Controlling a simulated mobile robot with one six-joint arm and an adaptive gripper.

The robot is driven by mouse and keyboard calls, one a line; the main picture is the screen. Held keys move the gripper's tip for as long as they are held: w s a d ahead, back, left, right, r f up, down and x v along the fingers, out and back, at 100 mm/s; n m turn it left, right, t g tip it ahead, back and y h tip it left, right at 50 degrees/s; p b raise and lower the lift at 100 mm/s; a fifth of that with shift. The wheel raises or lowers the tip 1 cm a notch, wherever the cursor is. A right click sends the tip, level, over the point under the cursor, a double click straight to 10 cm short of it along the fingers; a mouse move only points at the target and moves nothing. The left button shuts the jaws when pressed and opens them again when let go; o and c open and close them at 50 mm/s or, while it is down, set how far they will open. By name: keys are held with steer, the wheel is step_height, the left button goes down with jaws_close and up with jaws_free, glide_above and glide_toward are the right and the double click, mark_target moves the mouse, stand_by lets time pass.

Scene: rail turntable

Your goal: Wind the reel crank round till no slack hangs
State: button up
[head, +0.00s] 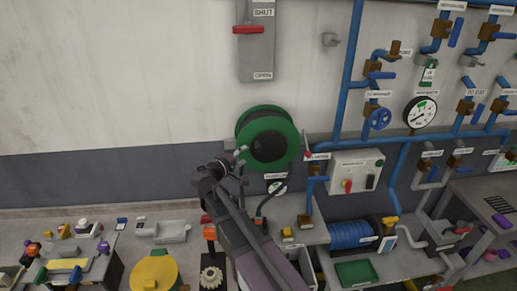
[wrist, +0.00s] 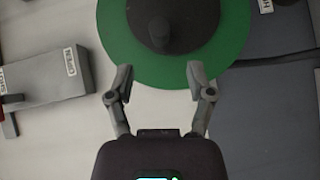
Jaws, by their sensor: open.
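The green reel (head: 290,131) with a dark centre is mounted on the wall, upper middle of the head view. In the wrist view the green disc (wrist: 118,28) fills the top, with a dark round hub on it. A dark knob (wrist: 162,38), apparently the crank's handle, sticks out from the hub. My gripper (wrist: 160,78) is open and empty. Its fingertips are spread at the lower edge of the disc, below the knob in the picture. In the head view my gripper (head: 238,156) is at the reel's lower left. A dark hose (head: 262,207) curves below the reel.
A grey box with a red lever (head: 249,30) is above the reel. Blue pipes with valves and a gauge (head: 420,113) are to the right, with a switch box (head: 357,172) below.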

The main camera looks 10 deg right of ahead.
mark_target(259, 147)
steer(key=b+x, duration=0.1)
steer(key=x, duration=0.8)
steer(key=shift+d, duration=0.1)
jaws_close()
